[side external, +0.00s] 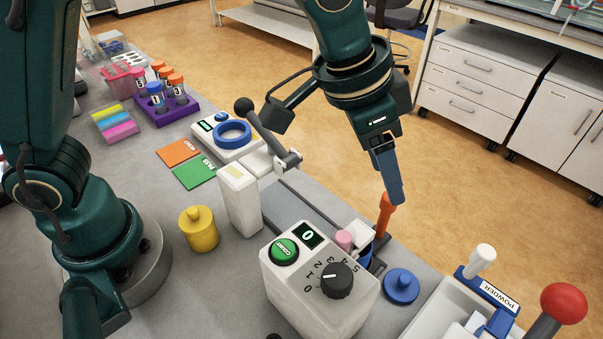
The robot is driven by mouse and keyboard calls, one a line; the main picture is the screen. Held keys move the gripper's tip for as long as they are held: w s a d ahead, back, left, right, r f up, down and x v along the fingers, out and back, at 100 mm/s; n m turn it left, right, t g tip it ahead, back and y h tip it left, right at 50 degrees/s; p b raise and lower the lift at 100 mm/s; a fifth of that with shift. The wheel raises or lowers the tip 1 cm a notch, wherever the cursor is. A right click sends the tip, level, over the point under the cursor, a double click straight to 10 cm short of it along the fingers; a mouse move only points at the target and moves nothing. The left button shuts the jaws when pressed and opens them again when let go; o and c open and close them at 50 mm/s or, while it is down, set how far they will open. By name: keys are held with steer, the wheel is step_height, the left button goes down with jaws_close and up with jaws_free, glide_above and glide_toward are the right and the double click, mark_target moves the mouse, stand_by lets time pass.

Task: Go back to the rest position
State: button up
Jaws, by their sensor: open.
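My gripper (390,192) shows in the side external view, over the front right part of the bench, with its blue fingers pointing down. It is open. Its fingertips are just above, and in the picture overlap, the top of an upright orange piece (384,215). I cannot tell whether they touch it. The orange piece stands in or behind a blue cup (366,256), which is partly hidden by a white block and a pink knob (344,239).
A white dial box (318,300) with a green button stands in front. A white press with a black-knobbed lever (265,133), a yellow weight (198,229) and a purple tube rack (170,110) stand left.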

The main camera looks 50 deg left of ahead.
steer(key=s+a+r+n+t, duration=0.35)
steer(key=a+r, duration=0.45)
steer(key=a, duration=0.4)
steer(key=s+a+f+n+g+y, duration=0.1)
steer(key=s+a+f+n+y, duration=0.1)
steer(key=s+a+f, duration=0.4)
steer(key=s+n, duration=0.1)
steer(key=s, duration=0.4)
steer(key=shift+g+y, duration=0.3)
steer(key=shift+g, duration=0.05)
steer(key=shift+w+f, duration=0.1)
